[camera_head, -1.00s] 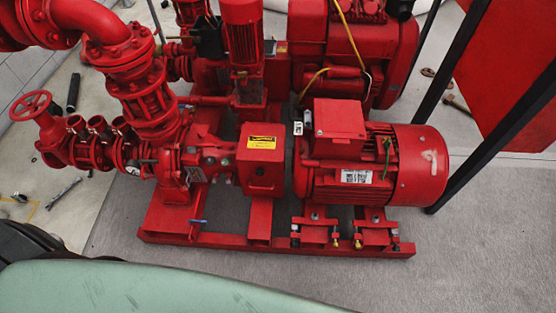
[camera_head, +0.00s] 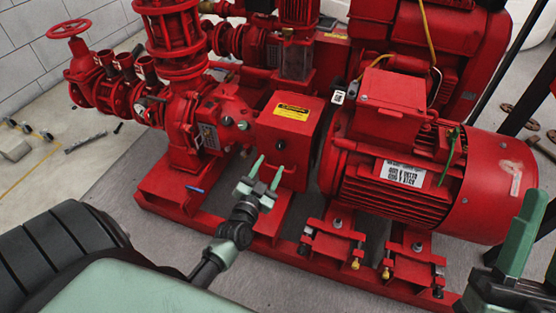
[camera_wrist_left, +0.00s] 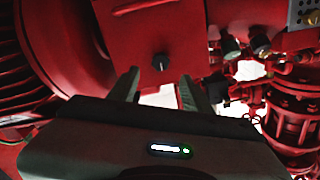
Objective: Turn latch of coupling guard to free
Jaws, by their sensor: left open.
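The coupling guard (camera_head: 290,125) is a red box with a yellow label, between the pump and the motor in the head view. Its latch (camera_head: 280,143) is a small dark knob on the front face. In the left wrist view the latch (camera_wrist_left: 160,62) stands out from the red face, just beyond the fingers. My left gripper (camera_head: 266,172) is open and empty, in front of and slightly below the latch, apart from it. Its two fingers also show in the left wrist view (camera_wrist_left: 156,84). My right gripper (camera_head: 530,205) is partly in view at the right edge; its opening is unclear.
The red motor (camera_head: 430,175) stands right of the guard. The pump (camera_head: 195,130) with valves and pipes stands on the left. The red base frame (camera_head: 220,225) runs below. Grey floor (camera_head: 120,180) is clear in front of the pump at left.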

